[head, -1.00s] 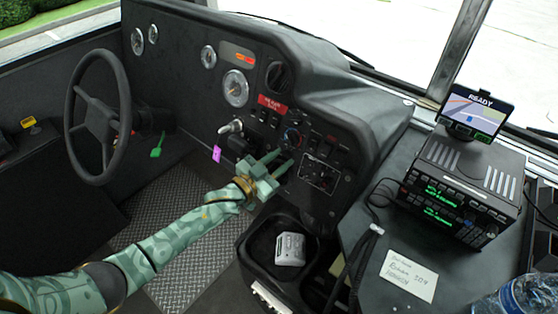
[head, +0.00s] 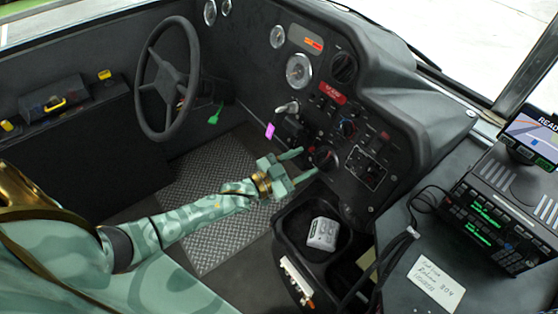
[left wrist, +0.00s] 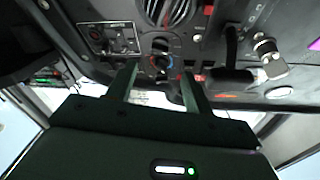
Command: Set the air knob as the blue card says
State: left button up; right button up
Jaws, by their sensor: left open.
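A small black knob (head: 349,129) with a blue and red arc sits on the dash panel; it also shows in the left wrist view (left wrist: 160,62), seen between my fingertips. A larger black round knob (head: 324,157) sits lower left of it, near the fingertips. I cannot read which is the air knob. My left gripper (head: 308,162) is open and empty in front of the panel, apart from the arc-marked knob. No blue card is in view. A white handwritten card (head: 436,282) lies on the right console. My right gripper is not in view.
A steering wheel (head: 170,80), a key lever with a pink tag (head: 269,131) and a red label (head: 332,93) are left of and above the knobs. A bin (head: 290,233) holding a grey device (head: 322,233) stands below. A radio unit (head: 500,210) is at right.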

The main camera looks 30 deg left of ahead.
pick_arm(q)
jog(key=p+v, duration=0.1)
jog(key=v, duration=0.6)
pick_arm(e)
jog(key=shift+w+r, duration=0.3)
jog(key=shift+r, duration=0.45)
pick_arm(q)
jog(key=s+a+f+g+y, duration=0.3)
jog(key=a+f+y, duration=0.15)
jog(key=f, duration=0.75)
jog(key=s+a+f+n+g+y+p, duration=0.1)
jog(key=s+a+f+g+y, duration=0.15)
jog(key=s+f, duration=0.55)
jog(key=s+a+f+n+g+y, duration=0.1)
jog(key=s+a+f+n+g, duration=0.1)
jog(key=s+f+g, duration=0.4)
jog(key=s+d+f+g, duration=0.1)
jog(key=s+d+f, duration=0.1)
jog(key=s, duration=0.8)
jog(key=s+d+f+g+p, duration=0.1)
jog(key=s+d, duration=0.3)
jog(key=s, duration=0.6)
jog(key=s+d+f+n+g+p, duration=0.1)
jog(key=s+d+f+g, duration=0.2)
jog(key=s, duration=0.8)
jog(key=shift+f, duration=0.6)
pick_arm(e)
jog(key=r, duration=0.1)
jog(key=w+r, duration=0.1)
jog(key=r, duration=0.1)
